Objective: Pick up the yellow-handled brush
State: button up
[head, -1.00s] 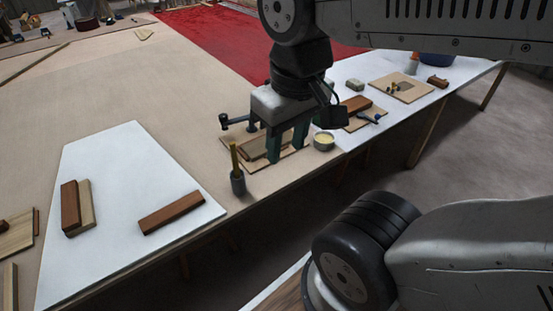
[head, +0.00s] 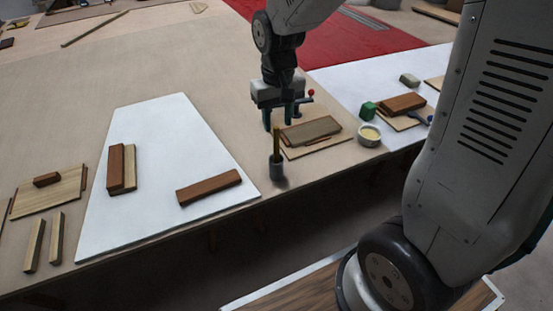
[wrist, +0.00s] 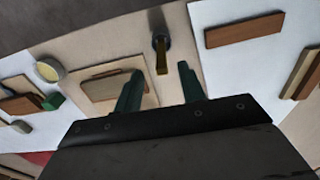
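I see no contact.
A board with wood blocks (head: 311,130) lies right of the cup. Further right are a cream-filled bowl (head: 369,135), a green block (head: 368,111) and a brown block (head: 402,103). A white sheet (head: 160,180) with brown blocks lies left.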

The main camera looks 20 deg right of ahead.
aim_at(276, 141)
jog(key=f, duration=0.8)
jog(key=shift+w+a, duration=0.1)
jog(key=shift+w, duration=0.2)
jog(key=shift+r, duration=0.1)
grip_shut()
